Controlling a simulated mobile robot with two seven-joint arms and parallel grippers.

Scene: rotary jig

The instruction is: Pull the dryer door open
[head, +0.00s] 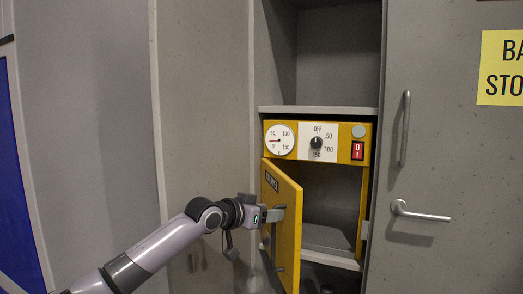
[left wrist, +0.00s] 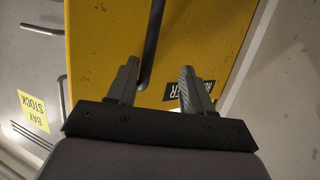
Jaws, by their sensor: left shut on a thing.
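The yellow dryer (head: 350,130) sits in a grey cabinet bay in the head view. Its yellow door (head: 287,185) stands partly open, swung out toward me, with the grey interior (head: 330,205) showing to its right. The dark bar handle (left wrist: 152,45) is on the door's outer face and runs between my fingers in the left wrist view. My left gripper (head: 276,213) reaches in from the left at the door's outer face and is shut on the handle; its fingers also show in the left wrist view (left wrist: 160,78). My right gripper is not in view.
Above the door is a panel with a round gauge (head: 280,139), a dial (head: 316,143) and a red switch (head: 357,150). A grey door with a lever handle (head: 418,213) and a yellow sign (head: 503,68) stands to the right. A grey wall is at left.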

